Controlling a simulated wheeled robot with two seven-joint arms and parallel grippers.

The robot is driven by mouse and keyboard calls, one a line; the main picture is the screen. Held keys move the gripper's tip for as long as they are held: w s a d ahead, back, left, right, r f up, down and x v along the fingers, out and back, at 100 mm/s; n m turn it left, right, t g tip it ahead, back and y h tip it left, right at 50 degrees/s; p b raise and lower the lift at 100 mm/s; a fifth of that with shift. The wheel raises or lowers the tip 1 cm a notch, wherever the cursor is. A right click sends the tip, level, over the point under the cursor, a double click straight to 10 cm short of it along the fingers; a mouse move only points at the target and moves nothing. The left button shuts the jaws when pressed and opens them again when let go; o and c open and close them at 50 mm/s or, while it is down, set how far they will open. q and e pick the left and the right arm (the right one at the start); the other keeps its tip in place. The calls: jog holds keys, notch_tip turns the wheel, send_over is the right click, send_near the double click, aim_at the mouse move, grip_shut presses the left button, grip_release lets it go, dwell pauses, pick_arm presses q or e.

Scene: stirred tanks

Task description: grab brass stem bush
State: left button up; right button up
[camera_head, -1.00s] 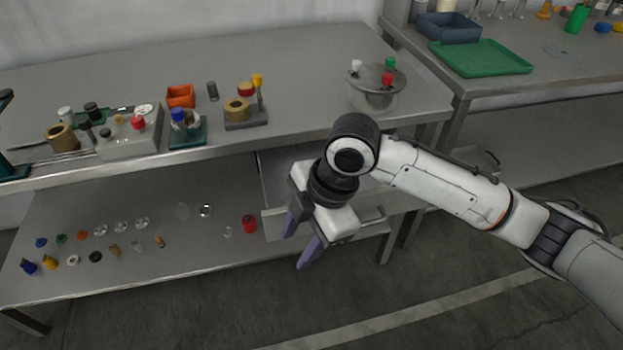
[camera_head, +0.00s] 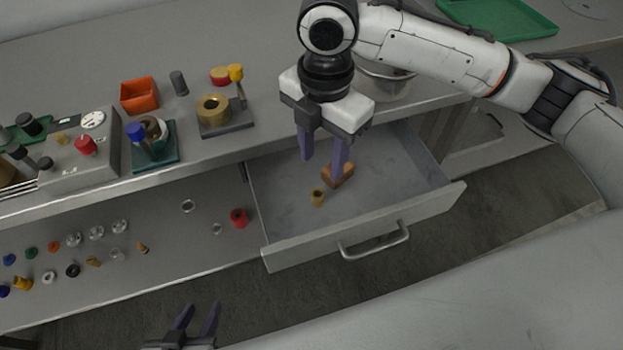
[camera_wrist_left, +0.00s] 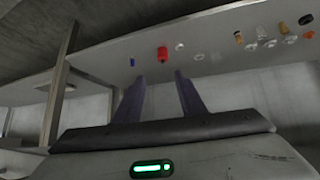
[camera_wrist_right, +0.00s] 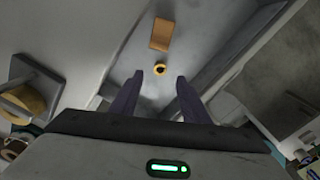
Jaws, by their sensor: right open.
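A small brass bush (camera_head: 318,198) stands in the open drawer (camera_head: 364,239), beside a brown block (camera_head: 339,175). My right gripper (camera_head: 322,166) is open and points down over the drawer, with nothing between its fingers. In the right wrist view the bush (camera_wrist_right: 160,68) appears between and just beyond the open fingertips, with the brown block (camera_wrist_right: 161,35) past it. My left gripper (camera_head: 201,311) is open and empty at the bottom of the head view, in front of the lower shelf.
The drawer's front wall and handle (camera_head: 374,246) stick out from the bench. A larger brass ring on a grey block (camera_head: 226,128) stands on the bench top at its edge. Several small parts, including a red one (camera_head: 239,217), lie on the lower shelf.

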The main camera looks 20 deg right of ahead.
jog(key=f, duration=0.3)
jog(key=shift+s+f, duration=0.35)
jog(key=shift+f, duration=0.05)
jog(key=f, duration=0.2)
jog(key=f+b, duration=0.1)
jog(key=f, duration=0.2)
jog(key=shift+w+a+f, duration=0.15)
jog(key=shift+a+f, duration=0.05)
jog(key=shift+f, duration=0.1)
grip_shut()
